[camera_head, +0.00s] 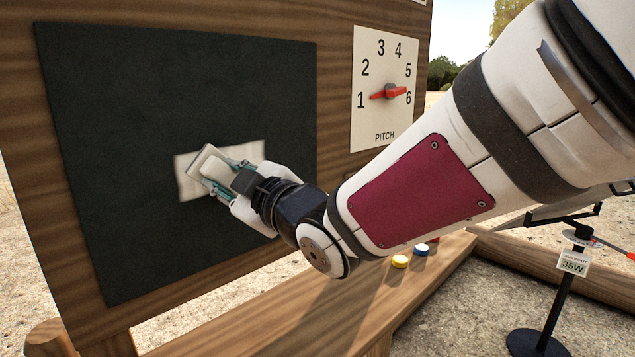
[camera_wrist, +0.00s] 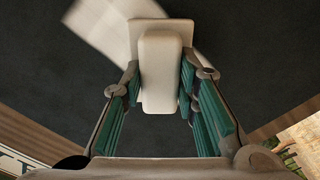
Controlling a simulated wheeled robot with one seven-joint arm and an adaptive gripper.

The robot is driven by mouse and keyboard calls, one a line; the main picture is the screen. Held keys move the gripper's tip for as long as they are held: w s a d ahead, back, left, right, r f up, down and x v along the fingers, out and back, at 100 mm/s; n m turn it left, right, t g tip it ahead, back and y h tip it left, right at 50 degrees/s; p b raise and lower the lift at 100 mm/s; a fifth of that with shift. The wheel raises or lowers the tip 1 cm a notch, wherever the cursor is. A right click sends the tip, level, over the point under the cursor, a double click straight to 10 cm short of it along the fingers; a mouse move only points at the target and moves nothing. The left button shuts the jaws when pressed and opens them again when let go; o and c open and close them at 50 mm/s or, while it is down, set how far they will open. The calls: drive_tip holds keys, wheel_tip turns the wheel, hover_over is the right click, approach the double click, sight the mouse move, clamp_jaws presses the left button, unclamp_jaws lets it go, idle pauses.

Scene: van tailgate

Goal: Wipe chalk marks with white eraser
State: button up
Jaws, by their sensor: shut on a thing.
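My gripper (camera_head: 222,182) is in front of the dark chalkboard (camera_head: 110,150). It is shut on the white eraser (camera_head: 207,163). In the wrist view the eraser (camera_wrist: 160,65) sits between the teal finger pads, with its wider base toward the board (camera_wrist: 240,50). A pale chalk patch (camera_head: 188,185) shows on the board behind the eraser; it also shows at the upper left of the wrist view (camera_wrist: 110,30). The eraser and gripper hide part of the patch. Whether the eraser touches the board cannot be told.
A PITCH dial (camera_head: 380,120) with a red pointer is mounted right of the board. A stand with a 35W label (camera_head: 573,264) is at the right.

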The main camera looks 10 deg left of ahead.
drive_tip(key=w+d+b, duration=0.3)
drive_tip(key=w+d, duration=0.3)
drive_tip(key=w, duration=0.1)
drive_tip(key=shift+w+d, duration=0.35)
drive_tip(key=shift+w, duration=0.05)
idle(0.7)
drive_tip(key=shift+b, duration=0.35)
drive_tip(key=shift+s, duration=0.1)
